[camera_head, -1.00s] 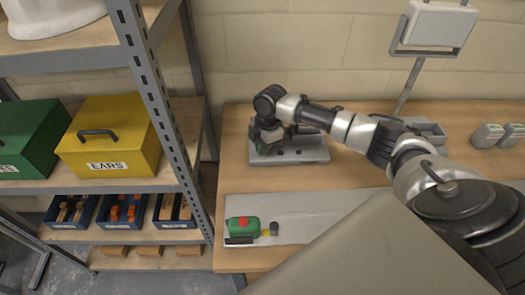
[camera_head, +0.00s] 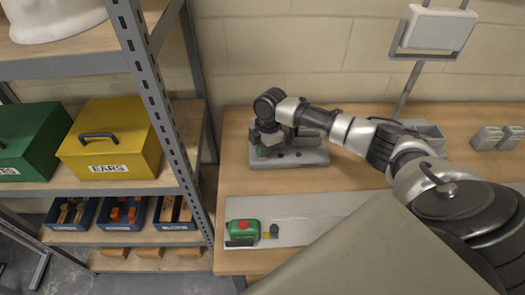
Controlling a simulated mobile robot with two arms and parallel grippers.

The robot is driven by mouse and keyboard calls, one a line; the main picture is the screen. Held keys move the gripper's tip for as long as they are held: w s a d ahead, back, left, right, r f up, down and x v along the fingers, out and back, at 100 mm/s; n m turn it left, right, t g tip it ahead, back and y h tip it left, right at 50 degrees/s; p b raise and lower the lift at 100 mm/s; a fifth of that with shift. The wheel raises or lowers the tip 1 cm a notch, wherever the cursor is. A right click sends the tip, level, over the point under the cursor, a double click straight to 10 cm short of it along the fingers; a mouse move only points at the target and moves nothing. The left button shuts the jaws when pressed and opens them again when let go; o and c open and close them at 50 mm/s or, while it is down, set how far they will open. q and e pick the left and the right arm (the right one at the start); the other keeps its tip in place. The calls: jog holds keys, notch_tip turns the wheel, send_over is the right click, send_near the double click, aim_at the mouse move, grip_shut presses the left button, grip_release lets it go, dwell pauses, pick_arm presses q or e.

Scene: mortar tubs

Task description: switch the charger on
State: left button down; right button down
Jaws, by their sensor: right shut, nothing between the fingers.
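The grey charger (camera_head: 312,157) lies flat near the back left of the workbench. My right arm reaches across the bench from the right, and its gripper (camera_head: 268,147) points down at the left part of the charger. This gripper is shut with nothing in it. A small green patch shows at the gripper's tip; I cannot tell whether it is a light or a part of the charger. The gripper and wrist hide the charger's switch area, and whether the fingers touch it is unclear. My left gripper is out of view.
A green and red tool (camera_head: 243,229) lies on a pale mat (camera_head: 300,208) at the front left of the bench (camera_head: 350,185). A metal shelf with a yellow box (camera_head: 112,150) and blue bins stands left. A lamp (camera_head: 438,28) on a stand rises behind my arm. Small grey boxes (camera_head: 487,137) sit at the right.

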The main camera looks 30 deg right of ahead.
jog(key=shift+r+p, duration=2.7)
jog(key=shift+r, duration=0.35)
jog(key=shift+f, duration=0.1)
jog(key=shift+a, duration=0.1)
